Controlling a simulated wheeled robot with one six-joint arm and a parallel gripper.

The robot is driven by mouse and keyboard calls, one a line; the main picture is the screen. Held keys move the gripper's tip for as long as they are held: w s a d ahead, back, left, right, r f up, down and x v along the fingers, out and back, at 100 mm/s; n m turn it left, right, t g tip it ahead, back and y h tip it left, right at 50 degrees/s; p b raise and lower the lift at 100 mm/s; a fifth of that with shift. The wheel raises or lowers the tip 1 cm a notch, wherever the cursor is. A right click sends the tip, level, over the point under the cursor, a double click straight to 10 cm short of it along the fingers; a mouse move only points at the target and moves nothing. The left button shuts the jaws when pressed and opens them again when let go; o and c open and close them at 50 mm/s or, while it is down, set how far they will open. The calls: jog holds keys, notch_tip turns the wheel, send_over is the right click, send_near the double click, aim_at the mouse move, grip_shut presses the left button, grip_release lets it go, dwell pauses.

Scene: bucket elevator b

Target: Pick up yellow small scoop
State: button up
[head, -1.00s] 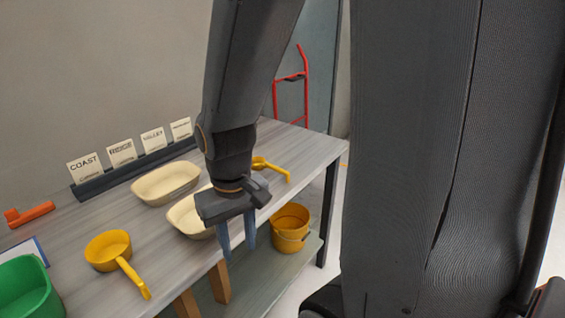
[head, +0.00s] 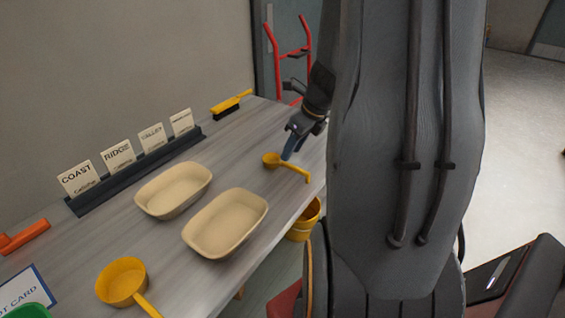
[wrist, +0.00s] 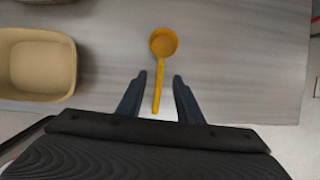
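The small yellow scoop (head: 272,160) lies on the far right part of the table in the head view, its handle pointing to the front edge. In the wrist view the scoop (wrist: 162,43) has its bowl ahead of the fingers and its handle running back between them. My gripper (wrist: 161,78) is open and empty, with one finger on each side of the handle. In the head view my gripper (head: 287,156) appears close over the scoop; I cannot tell the exact height. A larger yellow scoop (head: 121,281) lies at the near left.
Two cream trays (head: 173,190) (head: 225,223) stand mid-table. Behind them is a dark card rack (head: 135,173). A yellow brush (head: 231,104) lies at the far end. A yellow bucket (head: 304,222) is below the table's front edge. An orange object (head: 24,236) lies far left.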

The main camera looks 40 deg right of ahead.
aim_at(286, 167)
jog(key=b+x, duration=0.1)
jog(key=x, duration=0.6)
jog(key=shift+s+f, duration=0.1)
grip_shut()
